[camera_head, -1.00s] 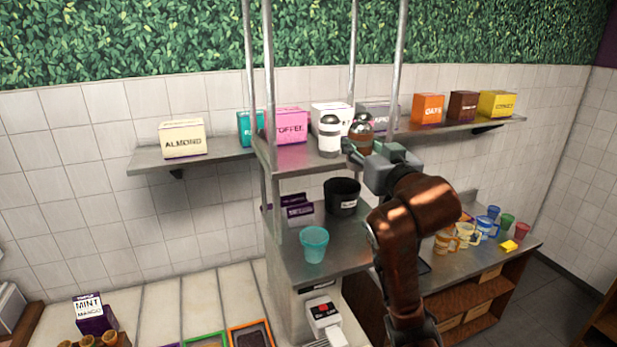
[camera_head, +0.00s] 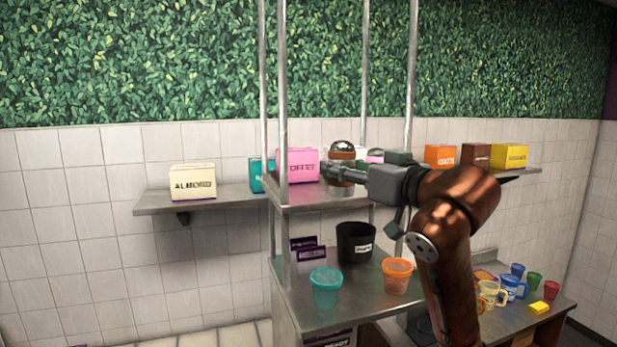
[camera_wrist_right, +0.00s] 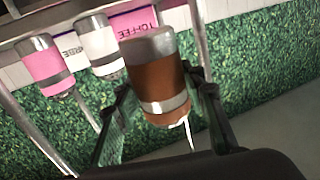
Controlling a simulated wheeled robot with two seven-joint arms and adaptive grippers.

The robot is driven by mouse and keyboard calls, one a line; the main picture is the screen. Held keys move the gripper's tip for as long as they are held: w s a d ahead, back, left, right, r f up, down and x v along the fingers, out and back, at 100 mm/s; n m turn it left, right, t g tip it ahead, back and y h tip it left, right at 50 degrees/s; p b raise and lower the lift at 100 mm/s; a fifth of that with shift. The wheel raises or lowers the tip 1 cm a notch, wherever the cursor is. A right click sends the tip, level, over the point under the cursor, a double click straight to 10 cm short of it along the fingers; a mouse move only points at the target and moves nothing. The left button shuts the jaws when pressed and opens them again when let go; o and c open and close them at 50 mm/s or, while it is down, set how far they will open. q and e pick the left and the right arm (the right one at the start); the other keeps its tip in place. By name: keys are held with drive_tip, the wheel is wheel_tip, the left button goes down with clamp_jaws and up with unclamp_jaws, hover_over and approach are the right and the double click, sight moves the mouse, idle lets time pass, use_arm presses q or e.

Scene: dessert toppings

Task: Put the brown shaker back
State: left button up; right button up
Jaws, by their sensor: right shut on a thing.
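The brown shaker (camera_wrist_right: 158,72) is between the two fingers of my right gripper (camera_wrist_right: 164,90) in the right wrist view, with a pale band around it. My right gripper is shut on it. In the head view my right gripper (camera_head: 338,174) is at the upper shelf (camera_head: 300,206), where the shakers overlap and the brown one is partly hidden. A white shaker (camera_wrist_right: 99,45) and a pink shaker (camera_wrist_right: 46,68) stand beside it in the wrist view. I cannot tell whether the brown shaker touches the shelf. My left gripper is not in view.
Metal posts (camera_head: 411,75) rise around the upper shelf. A pink toffee box (camera_head: 297,165) stands close to the shakers. Below are a teal cup (camera_head: 326,288), an orange cup (camera_head: 397,276) and a black container (camera_head: 355,243).

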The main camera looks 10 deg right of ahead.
drive_tip(key=p+x, duration=0.3)
drive_tip(key=x, duration=0.9)
drive_tip(key=shift+w+a+p, duration=0.2)
drive_tip(key=shift+p, duration=0.1)
drive_tip(key=shift+w+f, duration=0.15)
drive_tip(key=shift+f, duration=0.05)
wheel_tip(320, 180, down, 3)
drive_tip(key=shift+f+p, duration=0.1)
drive_tip(key=shift+p, duration=0.45)
drive_tip(key=shift+f, duration=0.15)
drive_tip(key=o, duration=1.2)
drive_tip(key=shift+c, duration=0.2)
drive_tip(key=shift+o, duration=0.3)
